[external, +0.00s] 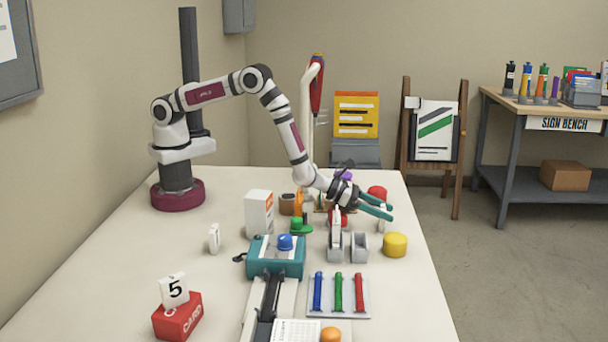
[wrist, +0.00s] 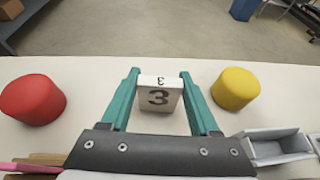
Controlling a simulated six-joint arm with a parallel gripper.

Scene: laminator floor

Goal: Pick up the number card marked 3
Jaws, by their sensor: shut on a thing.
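The number card marked 3 (wrist: 158,98) is a thick white block with a black 3 on its face and a smaller 3 on its top edge. In the wrist view it sits between the two teal fingers of my gripper (wrist: 160,75), which are shut on it. In the external view my gripper (external: 376,207) is low over the right side of the table, and part of the white card (external: 383,223) shows below the fingers. I cannot tell whether the card still touches the table.
A red cylinder (wrist: 32,99) is left of the card and a yellow cylinder (wrist: 235,88) right, both apart from the fingers. A grey metal holder (wrist: 275,147) is near the right finger. A card marked 5 (external: 174,290) stands in a red box (external: 178,318). A teal machine (external: 262,265) is mid-table.

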